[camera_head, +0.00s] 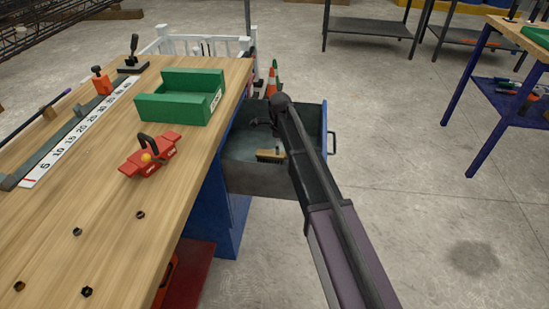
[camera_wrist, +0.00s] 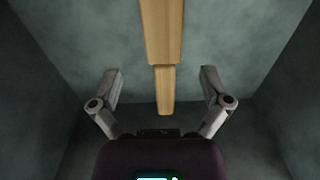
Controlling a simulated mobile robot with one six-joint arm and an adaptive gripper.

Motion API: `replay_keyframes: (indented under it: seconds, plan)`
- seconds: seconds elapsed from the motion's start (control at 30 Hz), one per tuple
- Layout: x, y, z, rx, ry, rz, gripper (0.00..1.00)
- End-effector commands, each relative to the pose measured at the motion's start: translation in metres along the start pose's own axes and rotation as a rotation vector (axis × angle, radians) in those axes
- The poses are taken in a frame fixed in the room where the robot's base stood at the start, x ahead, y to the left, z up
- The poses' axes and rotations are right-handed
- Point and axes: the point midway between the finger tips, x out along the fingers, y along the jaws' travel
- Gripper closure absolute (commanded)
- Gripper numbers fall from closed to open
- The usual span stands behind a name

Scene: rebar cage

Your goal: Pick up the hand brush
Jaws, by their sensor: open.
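The hand brush (camera_head: 271,155) lies in the open drawer (camera_head: 240,180) of the workbench, with its wooden back and dark bristles showing in the head view. In the wrist view its wooden body and narrower handle (camera_wrist: 164,90) run down the middle of the picture, with the handle end between and beyond my fingers. My gripper (camera_wrist: 160,85) is open and empty, one finger on each side of the handle, and touches neither side. In the head view my arm reaches over the drawer and my gripper (camera_head: 262,122) is small and dark there. The height gap to the brush is unclear.
The drawer walls surround my gripper in the wrist view. The wooden benchtop (camera_head: 100,220) stands left of the drawer, with a green bin (camera_head: 180,98) and a red clamp-like tool (camera_head: 148,157) on it.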

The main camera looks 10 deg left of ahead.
Motion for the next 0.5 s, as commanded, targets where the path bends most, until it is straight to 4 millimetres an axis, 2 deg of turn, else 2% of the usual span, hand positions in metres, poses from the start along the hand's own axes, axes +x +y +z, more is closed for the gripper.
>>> replay_keyframes:
  seconds: [0.5]
  plan:
    - [0.036,-0.004,-0.005,0.001,0.0,0.0,0.03]
